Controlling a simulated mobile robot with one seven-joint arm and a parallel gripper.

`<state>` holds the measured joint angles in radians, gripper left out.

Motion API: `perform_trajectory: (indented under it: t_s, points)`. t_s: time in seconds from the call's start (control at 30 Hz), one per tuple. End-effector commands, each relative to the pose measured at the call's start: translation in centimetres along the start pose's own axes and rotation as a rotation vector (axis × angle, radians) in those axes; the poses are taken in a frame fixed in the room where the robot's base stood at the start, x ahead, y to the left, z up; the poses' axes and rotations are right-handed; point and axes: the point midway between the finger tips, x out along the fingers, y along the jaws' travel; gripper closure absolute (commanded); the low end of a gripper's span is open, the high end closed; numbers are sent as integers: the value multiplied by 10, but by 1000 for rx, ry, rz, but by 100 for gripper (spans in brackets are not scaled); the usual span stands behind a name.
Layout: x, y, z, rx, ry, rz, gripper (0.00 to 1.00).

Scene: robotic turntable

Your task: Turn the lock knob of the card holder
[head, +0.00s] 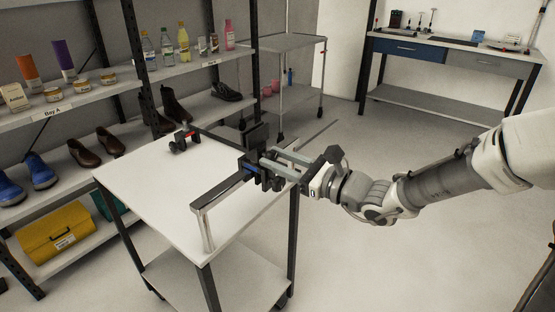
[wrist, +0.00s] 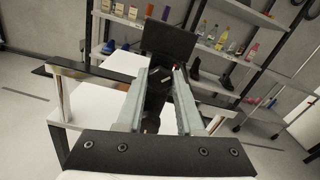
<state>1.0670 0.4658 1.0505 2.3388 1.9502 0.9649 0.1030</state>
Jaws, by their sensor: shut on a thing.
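The dark card holder (head: 258,134) stands upright on a turntable mechanism at the right edge of the white table; in the wrist view its flat dark plate (wrist: 168,42) rises beyond my fingers. My gripper (head: 270,168) reaches in from the right, with its two pale fingers against the dark parts just below the plate. In the wrist view my gripper (wrist: 163,82) has the fingers on either side of a dark part, the lock knob (wrist: 153,102), and is shut on it. The knob is mostly hidden by the fingers, and its turned angle cannot be told.
Another, dark arm with a red-marked end (head: 183,138) extends to the back left. A loaded shelf (head: 100,90) stands behind. The floor at right is clear.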

Motion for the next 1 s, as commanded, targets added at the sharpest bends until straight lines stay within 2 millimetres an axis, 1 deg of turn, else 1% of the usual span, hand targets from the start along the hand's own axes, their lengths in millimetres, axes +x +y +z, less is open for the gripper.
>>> perform_trajectory:
  t_s: [0.3,0.5,0.7,1.0]
  points:
    - [0,1,-2,-216,4,1,100]
    - [0,0,-2,-316,3,0,100]
    - [0,0,-2,-368,3,-1,100]
    - [0,0,-1,-381,3,-1,100]
